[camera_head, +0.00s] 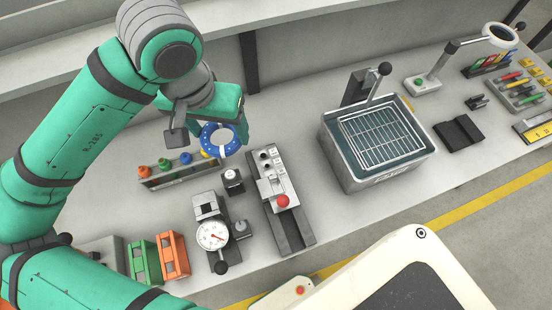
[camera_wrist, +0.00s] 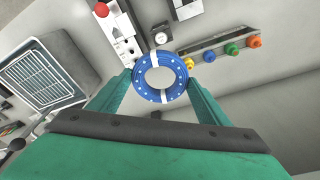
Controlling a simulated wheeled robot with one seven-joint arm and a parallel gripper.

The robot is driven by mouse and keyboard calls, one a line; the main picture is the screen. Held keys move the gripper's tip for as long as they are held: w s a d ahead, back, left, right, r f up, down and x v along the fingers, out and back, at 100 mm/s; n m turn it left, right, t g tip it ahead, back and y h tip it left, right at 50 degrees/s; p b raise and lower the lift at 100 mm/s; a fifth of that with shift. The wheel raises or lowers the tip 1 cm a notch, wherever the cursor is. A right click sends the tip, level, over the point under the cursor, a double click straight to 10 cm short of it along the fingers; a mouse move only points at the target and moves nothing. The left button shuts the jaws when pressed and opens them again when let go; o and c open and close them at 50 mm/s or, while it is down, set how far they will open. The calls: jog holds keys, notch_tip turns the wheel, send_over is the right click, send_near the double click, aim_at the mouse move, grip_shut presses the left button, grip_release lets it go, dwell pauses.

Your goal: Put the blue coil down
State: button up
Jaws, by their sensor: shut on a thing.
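The blue coil (camera_head: 207,138) is a ring with white bands and small light dots. In the head view it hangs under my gripper (camera_head: 223,132), above the back of the bench (camera_head: 310,210). In the wrist view the blue coil (camera_wrist: 141,84) sits between the two green fingers of my gripper (camera_wrist: 160,82), which are shut on its outer sides. The coil is clear of the bench; its exact height cannot be told.
A rack with coloured knobs (camera_head: 152,184) stands just below the coil in the head view. Bare bench lies before the basin.

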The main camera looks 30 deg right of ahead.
jog(key=s+d+f+m, duration=0.2)
jog(key=d, duration=0.8)
jog(key=s+d+f+m, duration=0.1)
jog(key=d, duration=0.9)
jog(key=f, duration=1.8)
jog(key=shift+s+f, duration=0.15)
jog(key=shift+s, duration=0.1)
jog(key=shift+f, duration=0.15)
jog(key=o, duration=1.2)
jog(key=shift+c, duration=0.2)
